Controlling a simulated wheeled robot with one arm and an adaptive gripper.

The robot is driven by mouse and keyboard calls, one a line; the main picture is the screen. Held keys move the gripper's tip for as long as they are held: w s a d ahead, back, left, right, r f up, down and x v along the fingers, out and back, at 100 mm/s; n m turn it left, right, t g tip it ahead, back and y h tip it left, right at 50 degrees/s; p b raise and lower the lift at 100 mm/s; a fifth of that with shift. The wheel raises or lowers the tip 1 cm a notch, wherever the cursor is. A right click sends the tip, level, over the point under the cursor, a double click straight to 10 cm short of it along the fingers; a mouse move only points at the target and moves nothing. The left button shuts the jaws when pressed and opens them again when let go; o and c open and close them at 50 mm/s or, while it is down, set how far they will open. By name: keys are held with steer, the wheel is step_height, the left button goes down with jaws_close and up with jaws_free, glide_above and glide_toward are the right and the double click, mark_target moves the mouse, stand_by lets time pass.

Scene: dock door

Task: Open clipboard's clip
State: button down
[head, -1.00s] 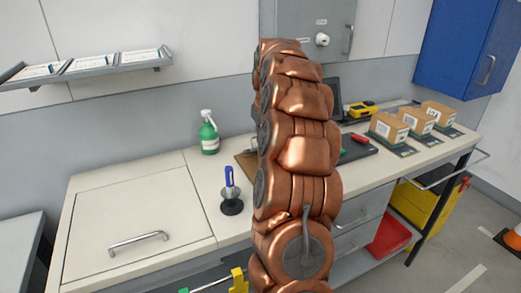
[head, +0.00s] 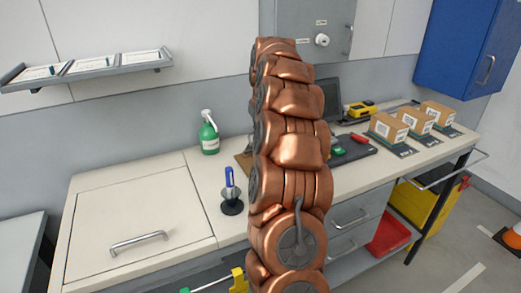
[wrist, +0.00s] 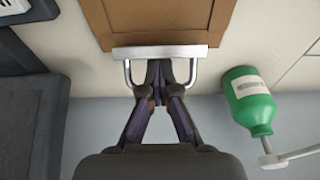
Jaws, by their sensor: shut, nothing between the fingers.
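In the wrist view the brown clipboard (wrist: 155,20) lies on the pale counter, with its silver clip (wrist: 160,52) across the edge that faces the wall. Bent metal legs of the clip stick out past that edge. My gripper (wrist: 163,76) is shut and empty, its fingertips between these legs, close to the clip plate. I cannot tell whether they touch it or how far the clip is raised. In the head view only a brown sliver of the clipboard (head: 243,162) shows left of my arm, which hides the clip and my gripper.
A green spray bottle (head: 209,134) stands near the wall; the wrist view shows it right of my gripper. A pen holder (head: 231,202) stands in front. A laptop (head: 331,98) and dark tray (head: 353,150) are right of my arm, boxes (head: 415,123) farther right.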

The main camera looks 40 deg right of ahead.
steer(key=shift+w+d+f+p, duration=0.15)
steer(key=shift+w+p, duration=0.05)
steer(key=shift+w, duration=0.25)
steer(key=shift+w+d+f+p, duration=0.1)
steer(key=shift+w+p, duration=0.05)
steer(key=shift+w, duration=0.3)
steer(key=shift+w+d, duration=0.1)
steer(key=shift+w, duration=0.1)
steer(key=shift+w+d, duration=0.1)
steer(key=shift+w, duration=0.1)
steer(key=shift+w+d+f, duration=0.1)
steer(key=shift+w+f, duration=0.1)
steer(key=shift+w, duration=0.15)
steer(key=shift+p, duration=0.3)
